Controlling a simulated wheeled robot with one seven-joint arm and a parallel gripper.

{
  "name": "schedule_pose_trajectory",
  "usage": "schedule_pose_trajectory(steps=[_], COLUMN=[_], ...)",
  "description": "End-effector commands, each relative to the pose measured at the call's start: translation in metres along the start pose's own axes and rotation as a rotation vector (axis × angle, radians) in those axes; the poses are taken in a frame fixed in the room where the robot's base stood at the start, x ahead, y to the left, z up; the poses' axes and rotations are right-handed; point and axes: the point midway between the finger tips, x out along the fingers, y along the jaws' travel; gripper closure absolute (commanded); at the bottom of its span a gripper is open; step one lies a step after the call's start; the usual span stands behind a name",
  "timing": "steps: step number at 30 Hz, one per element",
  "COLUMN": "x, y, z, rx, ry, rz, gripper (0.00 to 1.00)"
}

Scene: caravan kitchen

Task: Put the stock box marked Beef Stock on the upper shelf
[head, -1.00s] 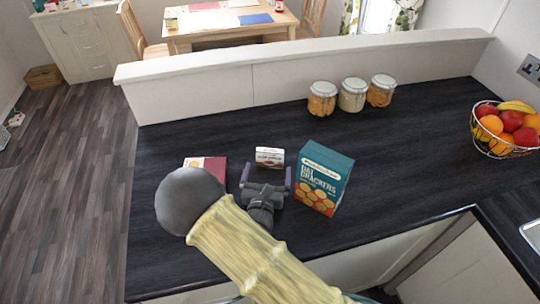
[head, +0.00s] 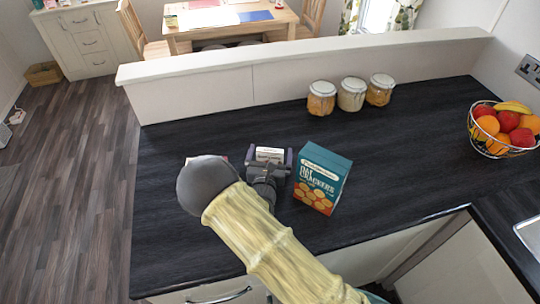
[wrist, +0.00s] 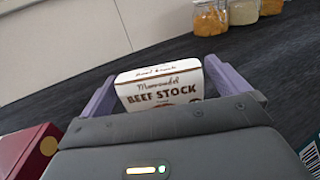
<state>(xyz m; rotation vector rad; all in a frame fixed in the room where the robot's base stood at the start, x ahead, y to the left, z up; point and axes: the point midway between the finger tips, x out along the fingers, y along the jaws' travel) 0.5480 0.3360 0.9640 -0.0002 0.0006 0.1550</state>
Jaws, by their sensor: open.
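The stock box marked Beef Stock (wrist: 160,88) is a small white and brown box standing on the dark worktop. Its label faces my wrist camera. In the head view the box (head: 269,154) shows just beyond my gripper (head: 268,157). In the wrist view the two purple fingers of my gripper (wrist: 165,95) are open, one on each side of the box. I cannot tell whether either finger touches it. The lower part of the box is hidden behind the gripper body. No upper shelf can be made out in either view.
A teal cracker box (head: 322,178) stands close to the right of my gripper. A dark red box (wrist: 28,150) is close on the left, mostly hidden by my arm in the head view. Three jars (head: 352,95) stand at the back, and a fruit basket (head: 503,130) stands at the right.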

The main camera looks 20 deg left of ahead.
Motion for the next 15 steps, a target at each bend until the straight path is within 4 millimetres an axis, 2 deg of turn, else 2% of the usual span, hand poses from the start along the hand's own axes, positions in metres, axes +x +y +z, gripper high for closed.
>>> schedule_pose_trajectory(steps=[15], x=[-0.0003], y=[0.0005], z=[-0.0005], rx=[0.0], ry=[0.0], rz=[0.001], gripper=[0.02])
